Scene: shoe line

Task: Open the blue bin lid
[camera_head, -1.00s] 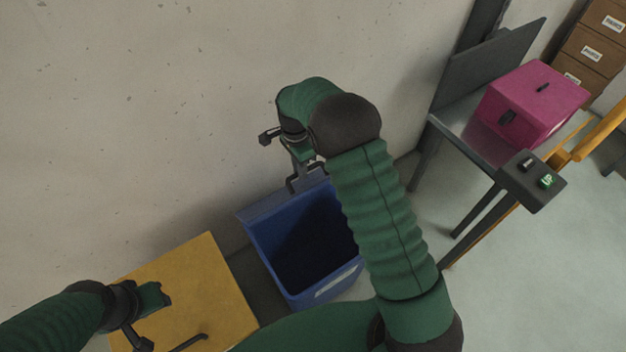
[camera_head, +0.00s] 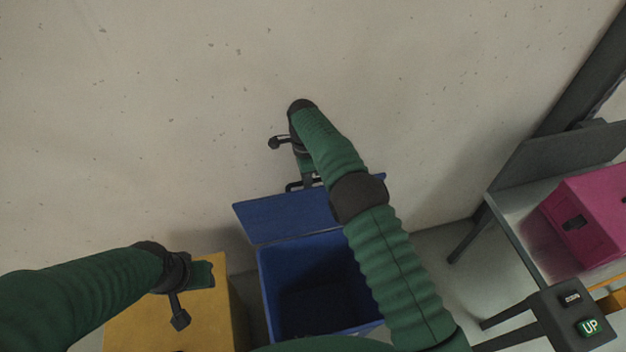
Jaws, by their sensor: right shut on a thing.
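The blue bin (camera_head: 267,290) stands on the floor against the wall, with its dark inside showing. Its blue lid (camera_head: 285,217) is raised at the back, tilted up towards the wall. My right gripper (camera_head: 303,184) is at the upper edge of the lid and shut on it; my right forearm hides the lid's right part and some of the bin. My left gripper (camera_head: 190,310) is above the yellow box to the left, away from the bin. Its fingers are only partly visible, and I cannot tell how far apart they are.
A yellow box (camera_head: 165,325) stands left of the bin. On the right, a grey table (camera_head: 520,225) bears a magenta box (camera_head: 590,220). A dark panel with an UP button (camera_head: 590,327) is at the lower right. The pale wall (camera_head: 150,120) is close behind the bin.

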